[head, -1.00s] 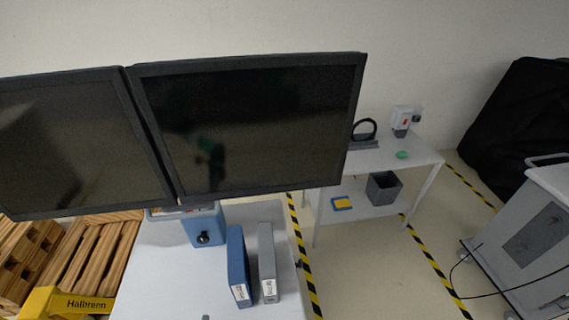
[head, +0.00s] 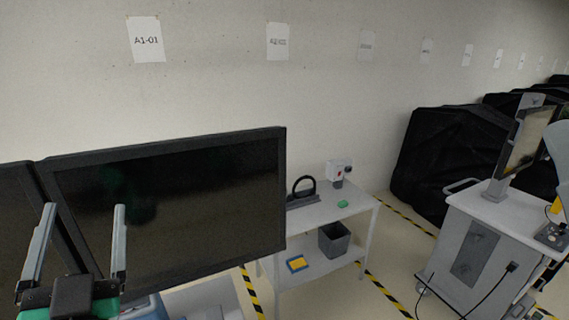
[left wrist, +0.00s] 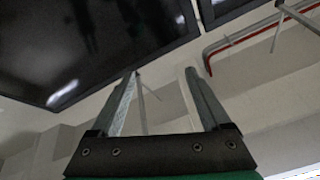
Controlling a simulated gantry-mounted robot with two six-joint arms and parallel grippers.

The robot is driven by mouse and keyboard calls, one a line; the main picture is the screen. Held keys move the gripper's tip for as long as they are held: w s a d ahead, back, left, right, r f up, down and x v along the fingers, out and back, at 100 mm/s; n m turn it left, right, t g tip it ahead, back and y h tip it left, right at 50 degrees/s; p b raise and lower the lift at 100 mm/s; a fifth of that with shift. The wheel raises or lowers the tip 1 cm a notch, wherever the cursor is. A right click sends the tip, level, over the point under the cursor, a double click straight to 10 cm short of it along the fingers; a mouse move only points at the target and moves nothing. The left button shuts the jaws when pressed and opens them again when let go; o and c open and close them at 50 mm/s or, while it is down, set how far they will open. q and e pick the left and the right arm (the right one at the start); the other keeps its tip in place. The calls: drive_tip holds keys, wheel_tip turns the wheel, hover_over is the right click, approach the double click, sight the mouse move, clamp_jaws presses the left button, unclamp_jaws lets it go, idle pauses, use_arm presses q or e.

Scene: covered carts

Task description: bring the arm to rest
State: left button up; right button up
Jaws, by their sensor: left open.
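My left gripper (head: 82,238) is raised at the lower left of the head view, in front of the dark monitors. Its two grey fingers point up, stand well apart and hold nothing. In the left wrist view the same gripper (left wrist: 160,75) shows open and empty, with a monitor (left wrist: 90,45) and wall pipes (left wrist: 250,35) beyond it. The large black monitor (head: 170,200) also shows in the head view. Whether the fingers touch the monitor cannot be told, but no contact shows. My right gripper is not in view.
A white cart (head: 470,250) and black covered carts (head: 445,160) stand at right.

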use_arm(q)
drive_tip(key=s+d+r+m+t+h+p, duration=0.1)
drive_tip(key=s+d+r+t+h, duration=0.35)
drive_tip(key=r+h, duration=0.3)
drive_tip(key=s+d+r+m+t+h+p, duration=0.1)
drive_tip(key=s+d+r+t+h, duration=0.2)
drive_tip(key=s+d+r+h, duration=0.4)
wheel_tip(320, 180, up, 14)
drive_tip(key=w+a+y+p, duration=0.1)
drive_tip(key=w+a+p, duration=0.1)
drive_tip(key=p, duration=1)
drive_tip(key=shift+w+f+y+p, duration=0.15)
drive_tip(key=shift+w+y+p, duration=0.1)
drive_tip(key=shift+y+p, duration=0.1)
drive_tip(key=o, duration=0.3)
drive_tip(key=shift+f, duration=0.25)
